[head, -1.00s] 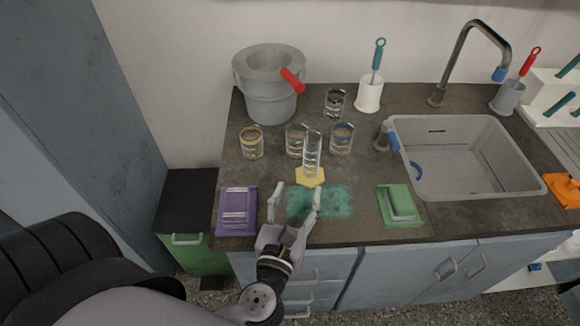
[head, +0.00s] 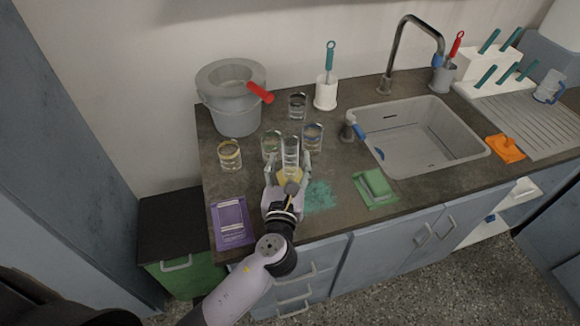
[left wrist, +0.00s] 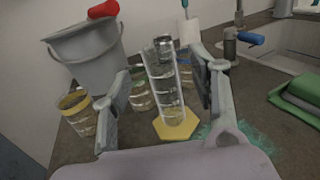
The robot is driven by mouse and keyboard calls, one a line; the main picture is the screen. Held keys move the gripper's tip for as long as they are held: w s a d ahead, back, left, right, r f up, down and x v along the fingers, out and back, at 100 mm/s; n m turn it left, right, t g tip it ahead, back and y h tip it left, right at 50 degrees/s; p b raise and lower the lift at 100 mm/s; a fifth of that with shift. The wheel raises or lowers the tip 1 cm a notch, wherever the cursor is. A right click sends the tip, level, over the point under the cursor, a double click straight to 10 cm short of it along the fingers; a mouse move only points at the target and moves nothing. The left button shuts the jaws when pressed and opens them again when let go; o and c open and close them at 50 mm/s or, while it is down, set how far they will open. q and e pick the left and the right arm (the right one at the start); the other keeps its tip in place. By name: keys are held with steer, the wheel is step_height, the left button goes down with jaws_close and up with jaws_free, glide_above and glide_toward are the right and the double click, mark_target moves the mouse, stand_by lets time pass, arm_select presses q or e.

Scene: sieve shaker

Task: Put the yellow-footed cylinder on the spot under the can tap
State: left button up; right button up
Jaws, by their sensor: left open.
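The yellow-footed cylinder (head: 291,152) is a tall clear measuring cylinder standing upright on the counter, with a yellow hexagonal foot (left wrist: 176,124). My left gripper (head: 288,165) is open, with one finger on each side of the cylinder. In the left wrist view the fingers (left wrist: 163,78) stand left and right of the tube with gaps visible, so it is not clasped. A small tap with a blue lever (head: 359,131) stands at the sink's left edge; I cannot tell whether it is the can tap. No marked spot is clearly visible. My right gripper is not in view.
Several glass beakers stand close behind and left of the cylinder, including a yellow-banded one (head: 230,155). A grey bucket (head: 232,108) stands behind them. Teal powder (head: 320,197) lies right of the gripper. A purple tray (head: 232,223) and green block (head: 376,187) lie near the front edge.

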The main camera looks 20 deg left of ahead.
mark_target(290, 149)
arm_select(q)
steer(key=shift+x, duration=1.05)
steer(key=x, duration=0.2)
steer(key=p+x, duration=0.1)
steer(key=shift+w+a+r, duration=0.1)
steer(key=shift+w+r, duration=0.15)
steer(key=shift+r, duration=0.05)
steer(key=shift+w, duration=0.4)
steer(key=c, duration=0.5)
jaws_close()
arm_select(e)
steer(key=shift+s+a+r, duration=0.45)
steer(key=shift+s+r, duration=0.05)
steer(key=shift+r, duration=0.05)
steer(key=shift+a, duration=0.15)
